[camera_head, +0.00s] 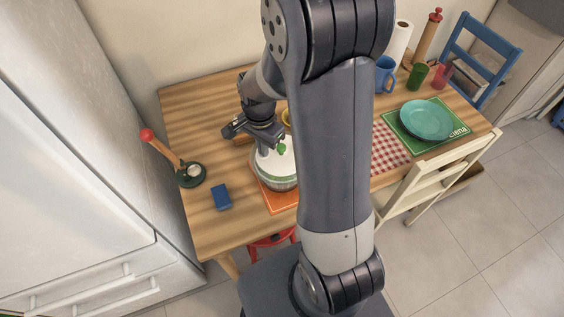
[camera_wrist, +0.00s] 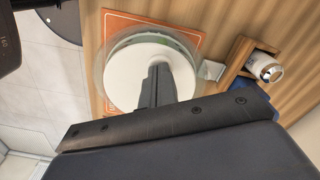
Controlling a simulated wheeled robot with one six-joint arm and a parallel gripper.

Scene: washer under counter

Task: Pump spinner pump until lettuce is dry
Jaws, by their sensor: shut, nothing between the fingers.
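The salad spinner (camera_head: 276,169) stands on an orange mat (camera_head: 283,201) on the wooden table, partly hidden by my arm. It has a pale lid and a clear bowl, and a green piece shows on top of the lid in the head view. In the wrist view the spinner's round white lid (camera_wrist: 125,75) lies below my gripper (camera_wrist: 158,72). My gripper (camera_head: 268,147) is shut and empty, with its fingers over the lid. I cannot tell whether the fingers touch the pump. The lettuce cannot be made out.
A blue block (camera_head: 221,197) and a dark green stand with a red-tipped handle (camera_head: 190,174) are on the left. A teal plate (camera_head: 427,119), blue mug (camera_head: 385,73) and cups stand on the right.

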